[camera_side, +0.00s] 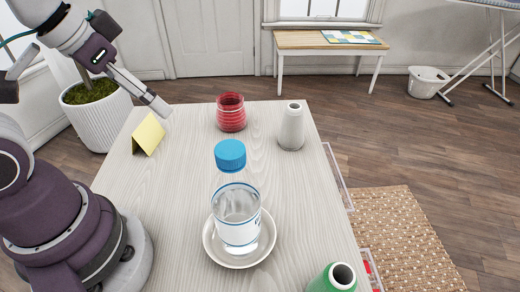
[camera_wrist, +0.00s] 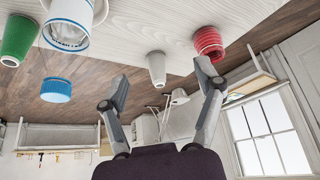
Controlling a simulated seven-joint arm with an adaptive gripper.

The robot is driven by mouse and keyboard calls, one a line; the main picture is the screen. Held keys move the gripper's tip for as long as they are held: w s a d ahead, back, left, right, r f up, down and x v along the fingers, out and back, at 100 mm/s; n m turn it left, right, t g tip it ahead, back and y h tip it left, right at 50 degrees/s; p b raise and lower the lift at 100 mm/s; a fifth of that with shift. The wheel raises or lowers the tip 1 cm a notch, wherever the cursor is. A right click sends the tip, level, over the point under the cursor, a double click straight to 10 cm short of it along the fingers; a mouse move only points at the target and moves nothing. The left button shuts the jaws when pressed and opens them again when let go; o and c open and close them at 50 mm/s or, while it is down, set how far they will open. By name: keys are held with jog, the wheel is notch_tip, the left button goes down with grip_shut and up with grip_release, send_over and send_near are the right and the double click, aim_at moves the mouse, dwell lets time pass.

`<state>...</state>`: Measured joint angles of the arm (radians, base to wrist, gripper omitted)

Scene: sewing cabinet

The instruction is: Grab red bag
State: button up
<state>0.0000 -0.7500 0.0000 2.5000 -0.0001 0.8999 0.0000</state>
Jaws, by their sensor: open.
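I cannot make out a red bag in either view. The red thing on the table is a ribbed, round spool or jar (camera_side: 231,113) near the far edge; it also shows in the wrist view (camera_wrist: 208,43), where the scene appears upside down. A bit of red (camera_side: 368,266) shows at the table's right side, too small to identify. My gripper (camera_side: 158,104) is raised at the table's far left, left of the red spool and apart from it. In the wrist view my gripper (camera_wrist: 161,78) has its fingers spread, with nothing between them.
A white cone (camera_side: 291,128) stands right of the red spool, a green cone (camera_side: 331,279) at the near edge, a yellow folded card (camera_side: 149,135) below my gripper.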

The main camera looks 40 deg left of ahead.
jog(key=o, duration=0.5)
jog(key=shift+c, duration=0.2)
jog(key=n+y, duration=0.4)
jog(key=n, duration=0.6)
send_over(231, 115)
jog(key=s+d, duration=0.1)
jog(key=s, duration=0.3)
notch_tip(231, 115, down, 9)
jog(key=shift+n+g, duration=0.3)
jog(key=shift+n, duration=0.2)
jog(key=x, duration=0.7)
jog(key=shift+w+d, duration=0.15)
jog(key=shift+w, duration=0.2)
jog(key=shift+d+x, duration=0.15)
jog(key=shift+x, duration=1.35)
jog(key=shift+d+x, duration=0.1)
jog(key=shift+x, duration=1.45)
